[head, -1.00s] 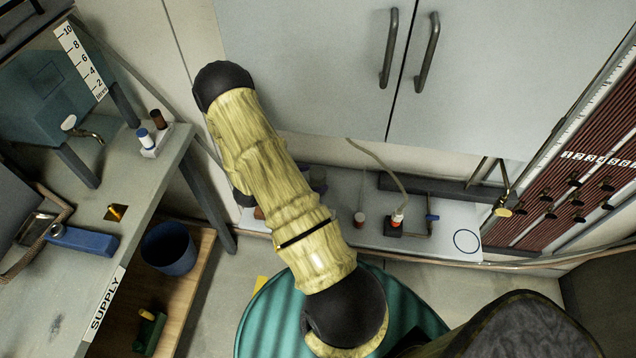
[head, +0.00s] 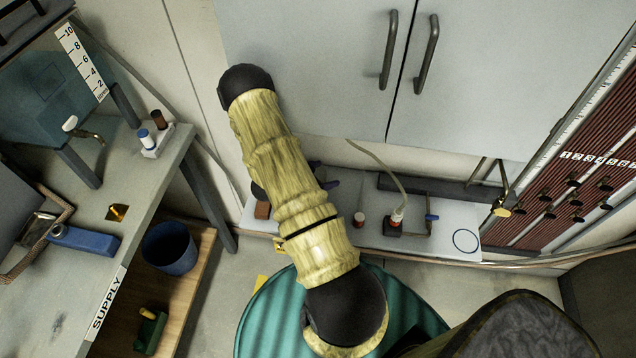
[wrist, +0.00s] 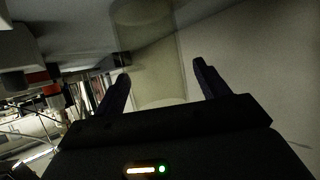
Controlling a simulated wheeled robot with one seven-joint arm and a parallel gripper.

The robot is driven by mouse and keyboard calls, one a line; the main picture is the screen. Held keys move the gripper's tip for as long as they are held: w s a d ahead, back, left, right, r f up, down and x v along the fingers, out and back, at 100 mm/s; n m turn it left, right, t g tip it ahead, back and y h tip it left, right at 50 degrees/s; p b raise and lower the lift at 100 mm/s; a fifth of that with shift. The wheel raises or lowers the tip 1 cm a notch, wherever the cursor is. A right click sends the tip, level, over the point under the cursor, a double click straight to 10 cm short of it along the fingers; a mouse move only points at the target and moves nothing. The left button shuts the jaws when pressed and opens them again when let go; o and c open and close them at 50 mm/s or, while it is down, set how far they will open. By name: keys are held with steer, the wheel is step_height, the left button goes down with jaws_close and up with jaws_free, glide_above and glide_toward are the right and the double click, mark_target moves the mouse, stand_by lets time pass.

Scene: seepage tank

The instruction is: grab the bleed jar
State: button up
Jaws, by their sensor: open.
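In the wrist view, my gripper (wrist: 161,71) is open, with its two dark fingers wide apart. A faint, clear, rounded vessel (wrist: 158,88), which looks like the bleed jar, shows between and beyond the fingers. I cannot tell how far it is from the fingertips, and no grip on it shows. In the head view, my arm in its yellow sleeve reaches over the low white shelf and hides most of my gripper. I cannot make out the jar there.
The low white shelf (head: 435,243) carries a red-capped item (head: 359,219), a plug-like fitting (head: 395,222) with a hose, and a brown block (head: 262,210). Grey cabinet doors (head: 310,60) stand above. A blue bucket (head: 170,250) stands left, by the supply bench (head: 80,205).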

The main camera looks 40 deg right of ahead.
steer(key=shift+c, duration=0.4)
steer(key=c, duration=1)
step_height(320, 180, up, 10)
steer(key=shift+r, duration=0.1)
